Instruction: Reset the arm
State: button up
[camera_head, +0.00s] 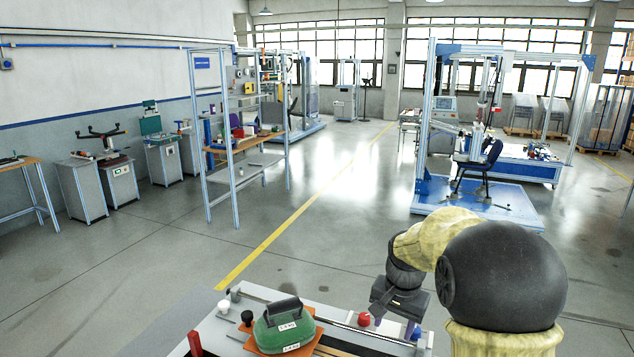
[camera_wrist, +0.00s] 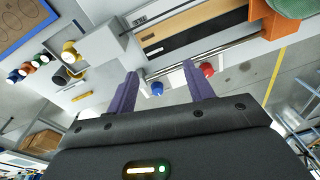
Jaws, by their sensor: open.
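My arm (camera_head: 430,235) in a yellow cover reaches over the bench in the head view, with a black elbow joint (camera_head: 505,275). My gripper (camera_head: 392,322) hangs above the right end of the bench. In the wrist view its two purple fingers (camera_wrist: 160,95) stand apart with nothing between their tips. Beyond them are a blue knob (camera_wrist: 157,88) and a red knob (camera_wrist: 207,69) on the bench. The red knob also shows in the head view (camera_head: 364,319), left of the gripper.
A green weight with a black handle (camera_head: 283,327) sits on an orange plate on the bench (camera_head: 250,290). A metal rail runs beside it. Several coloured knobs (camera_wrist: 40,60) show in the wrist view. A chair (camera_head: 478,170) stands in a blue test frame. The floor (camera_head: 330,235) between is clear.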

jog(key=s+f+n, duration=0.2)
jog(key=s, duration=0.4)
jog(key=s+a+f+n+b, duration=0.1)
jog(key=s+f+n, duration=0.1)
jog(key=s, duration=0.5)
jog(key=s+f+n+t, duration=0.1)
jog(key=s+f+n, duration=0.1)
jog(key=s, duration=0.4)
jog(key=shift+s+a+f, duration=0.15)
jog(key=shift+s+f, duration=0.05)
jog(key=shift+f, duration=0.05)
jog(key=shift+w, duration=0.1)
